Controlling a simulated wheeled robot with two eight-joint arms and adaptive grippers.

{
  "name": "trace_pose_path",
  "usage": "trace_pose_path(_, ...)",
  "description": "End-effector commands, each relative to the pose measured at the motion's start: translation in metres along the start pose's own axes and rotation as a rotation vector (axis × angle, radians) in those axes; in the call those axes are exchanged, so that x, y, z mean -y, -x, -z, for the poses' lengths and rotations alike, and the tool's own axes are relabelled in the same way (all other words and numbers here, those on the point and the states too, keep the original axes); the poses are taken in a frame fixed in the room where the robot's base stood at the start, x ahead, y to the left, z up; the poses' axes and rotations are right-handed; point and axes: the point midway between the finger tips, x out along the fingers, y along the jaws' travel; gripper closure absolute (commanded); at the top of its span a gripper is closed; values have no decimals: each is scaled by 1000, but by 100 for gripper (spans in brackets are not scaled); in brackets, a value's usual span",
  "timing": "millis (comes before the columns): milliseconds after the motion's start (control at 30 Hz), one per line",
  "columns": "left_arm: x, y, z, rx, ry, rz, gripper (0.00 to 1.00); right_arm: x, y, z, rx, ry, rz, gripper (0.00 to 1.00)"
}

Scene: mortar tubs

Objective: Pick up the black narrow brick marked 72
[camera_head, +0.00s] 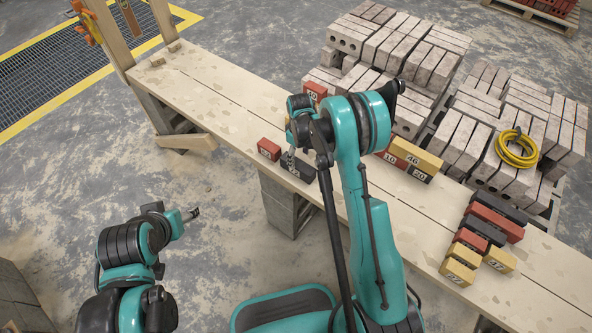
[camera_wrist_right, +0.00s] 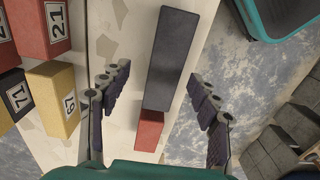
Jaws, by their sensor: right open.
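A narrow black brick (camera_head: 298,167) lies on the plank table near its front edge, partly hidden by my right gripper (camera_head: 289,158). In the right wrist view the black brick (camera_wrist_right: 173,60) shows its plain top, and no number can be read on it there. My right gripper (camera_wrist_right: 160,80) is open and empty, with one finger on each side of the brick's near part as seen from above. Whether the fingers touch it I cannot tell. My left gripper (camera_head: 192,214) hangs off the table at the left, too small to judge.
A red brick (camera_head: 268,149) lies close to the black brick's end, also in the wrist view (camera_wrist_right: 150,130). A red brick marked 21 (camera_wrist_right: 40,30) and a yellow one marked 67 (camera_wrist_right: 54,100) lie left there. More bricks (camera_head: 486,232) lie at the table's right; grey block stacks (camera_head: 400,45) stand behind.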

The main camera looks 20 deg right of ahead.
Motion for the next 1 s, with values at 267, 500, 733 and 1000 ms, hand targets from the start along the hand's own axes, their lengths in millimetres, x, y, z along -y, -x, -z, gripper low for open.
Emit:
trace_pose_path(267,0,-18,-13,0,0,0,42,8,-37,-1,-1,0,0,38)
trace_pose_path(500,0,-24,-17,0,0,0,42,8,-55,-1,-1,-1,-1,38)
trace_pose_path(733,0,-23,-16,0,0,0,42,8,-53,-1,-1,-1,-1,64)
trace_pose_path(1000,0,-23,-16,0,0,0,42,8,-53,-1,-1,-1,-1,100)
